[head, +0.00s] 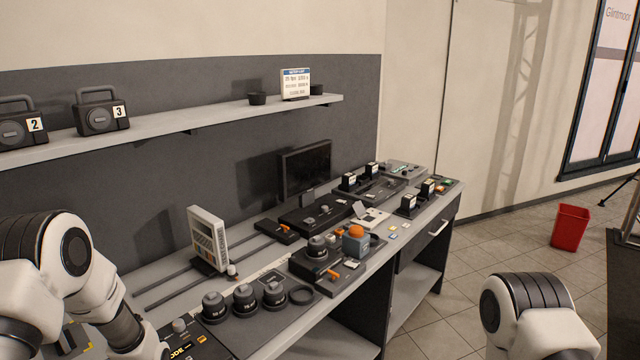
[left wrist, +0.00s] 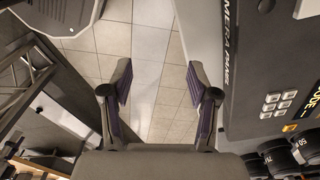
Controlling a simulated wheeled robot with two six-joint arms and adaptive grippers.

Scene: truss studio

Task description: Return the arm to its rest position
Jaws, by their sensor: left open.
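My left gripper (left wrist: 158,80) shows in the left wrist view with its two fingers spread apart and nothing between them. Tiled floor shows beyond the gap. A dark panel with small white buttons (left wrist: 279,103) lies to the right of the fingers. In the head view my left arm (head: 75,270) is at the left edge, beside the near end of the workbench (head: 265,325); its gripper is out of that picture. My right arm (head: 535,315) is at the bottom right over the floor, and its gripper is not in view.
Several lenses, including this one (head: 245,300), line the bench's front. A white upright device (head: 207,240) and a monitor (head: 306,170) stand behind. A shelf (head: 200,117) holds black cases, including number 3 (head: 101,112). A red bin (head: 570,227) stands on open floor at right.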

